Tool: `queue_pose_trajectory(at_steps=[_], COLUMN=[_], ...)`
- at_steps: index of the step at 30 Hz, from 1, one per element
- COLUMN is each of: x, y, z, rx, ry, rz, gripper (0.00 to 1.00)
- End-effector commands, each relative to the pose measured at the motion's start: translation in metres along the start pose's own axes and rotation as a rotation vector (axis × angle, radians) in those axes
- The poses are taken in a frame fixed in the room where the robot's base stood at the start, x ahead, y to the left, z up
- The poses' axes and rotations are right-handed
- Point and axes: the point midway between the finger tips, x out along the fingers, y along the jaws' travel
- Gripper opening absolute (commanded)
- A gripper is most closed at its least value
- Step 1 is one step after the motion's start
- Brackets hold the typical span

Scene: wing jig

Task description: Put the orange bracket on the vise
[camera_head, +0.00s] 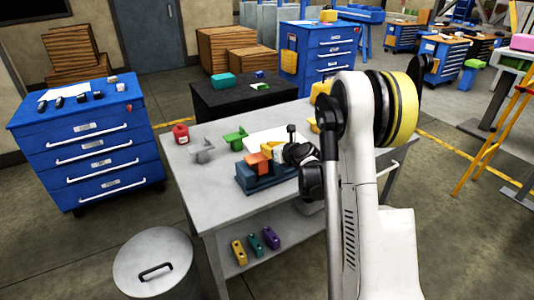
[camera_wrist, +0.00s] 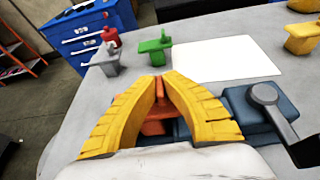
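The blue vise (camera_head: 262,184) stands on the grey table; its handle and one end show at the right in the wrist view (camera_wrist: 241,106). The orange bracket (camera_head: 257,162) is at the vise's top, and I cannot tell whether it rests on it or is just above. In the wrist view the bracket (camera_wrist: 154,128) is between my yellow fingers, its upright part at the tips. My gripper (camera_wrist: 159,82) is closed in on that upright part. The fingers hide some of the bracket and the vise behind it.
A green bracket (camera_head: 235,135), a grey bracket (camera_head: 203,153) and a red object (camera_head: 181,134) stand on the table beyond the vise. A white sheet (camera_wrist: 222,60) lies behind it. A yellow bracket (camera_wrist: 301,38) is at the right. The table's left front (camera_head: 210,190) is clear.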

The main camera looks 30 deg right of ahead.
Motion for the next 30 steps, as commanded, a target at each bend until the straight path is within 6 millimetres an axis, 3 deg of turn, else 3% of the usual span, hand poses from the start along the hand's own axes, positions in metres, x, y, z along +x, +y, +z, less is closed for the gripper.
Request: queue_pose_trajectory(at_steps=[2,11,14,25,30], x=[0.004,0.004,0.004,0.002,-0.027], y=[0.000,0.000,0.000,0.000,-0.001], z=[-0.009,-0.010,-0.010,-0.006,-0.005], rx=[0.001,0.001,0.000,0.000,0.002], ry=[-0.001,0.000,0.000,0.000,-0.001], rz=[0.000,0.000,0.000,0.000,-0.002], gripper=[0.00,0.00,0.27,0.27,0.27])
